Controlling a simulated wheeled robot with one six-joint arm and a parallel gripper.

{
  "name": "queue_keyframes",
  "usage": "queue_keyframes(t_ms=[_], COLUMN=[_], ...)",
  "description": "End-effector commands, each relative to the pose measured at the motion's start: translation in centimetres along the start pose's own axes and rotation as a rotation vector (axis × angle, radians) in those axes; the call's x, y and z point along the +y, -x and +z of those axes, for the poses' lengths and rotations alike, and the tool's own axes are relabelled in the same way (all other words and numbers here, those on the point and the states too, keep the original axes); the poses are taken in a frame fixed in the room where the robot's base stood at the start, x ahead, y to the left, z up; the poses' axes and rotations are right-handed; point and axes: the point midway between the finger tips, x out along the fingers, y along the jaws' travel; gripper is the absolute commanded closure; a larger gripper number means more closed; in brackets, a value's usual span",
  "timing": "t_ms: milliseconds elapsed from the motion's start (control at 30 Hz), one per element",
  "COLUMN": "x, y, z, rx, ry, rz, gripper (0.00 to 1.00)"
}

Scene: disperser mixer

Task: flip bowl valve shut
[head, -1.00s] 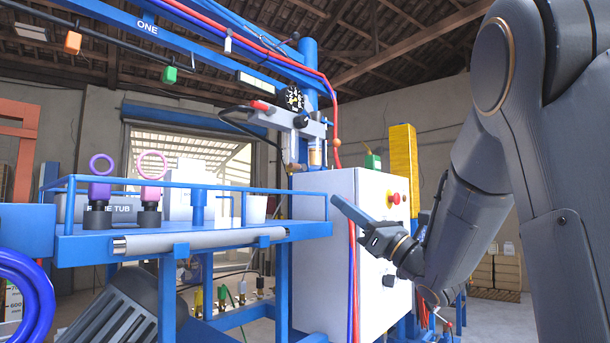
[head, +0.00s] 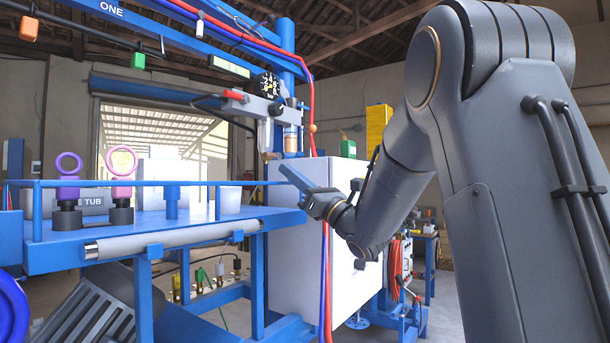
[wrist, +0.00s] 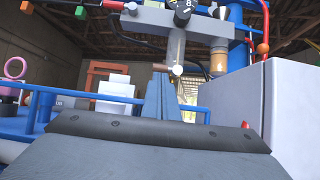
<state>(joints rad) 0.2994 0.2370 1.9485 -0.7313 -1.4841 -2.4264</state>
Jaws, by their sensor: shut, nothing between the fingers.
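In the wrist view the closed fingers (wrist: 160,82) point up, below a grey tube with a small brass end (wrist: 177,70). That brass piece also shows in the head view (head: 268,155), above and left of my fingertips, apart from them. An amber bowl (head: 292,140) hangs beside it under a grey bracket (head: 258,107). Which small fitting is the bowl valve, and its lever position, I cannot tell clearly.
The white cabinet (head: 290,245) stands close below and right of my gripper. A blue railed bench (head: 180,236) with purple and pink ring-topped parts lies left. Red and blue hoses (head: 325,285) run down the cabinet. A gauge (head: 268,86) sits above.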

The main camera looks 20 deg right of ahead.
Motion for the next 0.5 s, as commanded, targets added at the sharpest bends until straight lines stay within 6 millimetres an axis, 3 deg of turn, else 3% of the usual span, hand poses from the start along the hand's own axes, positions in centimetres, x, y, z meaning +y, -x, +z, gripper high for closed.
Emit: queue_keyframes(t_ms=[200, 500], x=[0.1, 0.0], y=[-3.1, -4.5], z=[0.2, 0.0], rx=[0.0, 0.001], ry=[-0.002, -0.001], rz=[0.0, 0.0], gripper=[1.0, 1.0])
